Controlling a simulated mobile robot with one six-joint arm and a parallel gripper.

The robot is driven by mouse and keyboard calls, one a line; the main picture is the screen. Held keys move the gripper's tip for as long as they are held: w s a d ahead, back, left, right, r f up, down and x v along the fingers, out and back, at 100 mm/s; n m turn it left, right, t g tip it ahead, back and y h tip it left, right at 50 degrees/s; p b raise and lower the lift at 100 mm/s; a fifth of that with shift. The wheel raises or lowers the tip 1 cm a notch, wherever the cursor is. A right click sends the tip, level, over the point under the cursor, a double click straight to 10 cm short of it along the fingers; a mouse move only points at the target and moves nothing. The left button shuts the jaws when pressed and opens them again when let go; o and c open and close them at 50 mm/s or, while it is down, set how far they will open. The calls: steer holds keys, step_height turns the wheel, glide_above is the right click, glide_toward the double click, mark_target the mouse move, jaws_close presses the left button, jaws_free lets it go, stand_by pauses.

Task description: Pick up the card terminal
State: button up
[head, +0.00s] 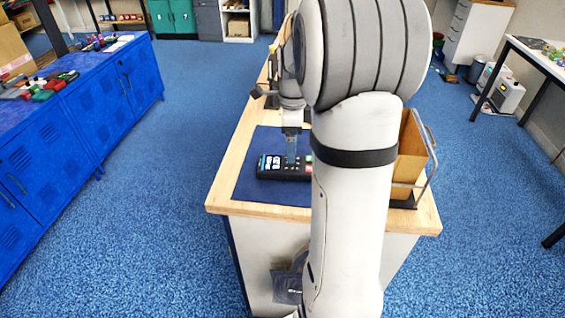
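The card terminal (270,171) is a black handheld unit with a small lit screen at its left end and coloured keys toward its right. It lies on a dark blue mat (262,193) near the front of the wooden counter. My gripper (291,160) points down right over the terminal's middle, its fingertips at or just above the key area. I cannot tell whether the fingers touch it or how far apart they are. My arm hides part of the terminal's right side.
Blue cabinets (105,100) with small items on top stand at the left. Blue carpet floor (180,210) lies clear between cabinets and counter.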

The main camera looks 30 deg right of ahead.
steer(key=f, duration=0.5)
steer(key=a+f, duration=0.1)
steer(key=f, duration=0.1)
steer(key=shift+w+f+p, duration=0.1)
steer(key=shift+f+p, duration=0.1)
steer(key=shift+p, duration=0.15)
steer(key=shift+r, duration=0.1)
steer(key=c, duration=1.3)
step_height(320, 180, up, 10)
steer(key=o, duration=0.7)
steer(key=c, duration=0.3)
steer(key=shift+c, duration=0.2)
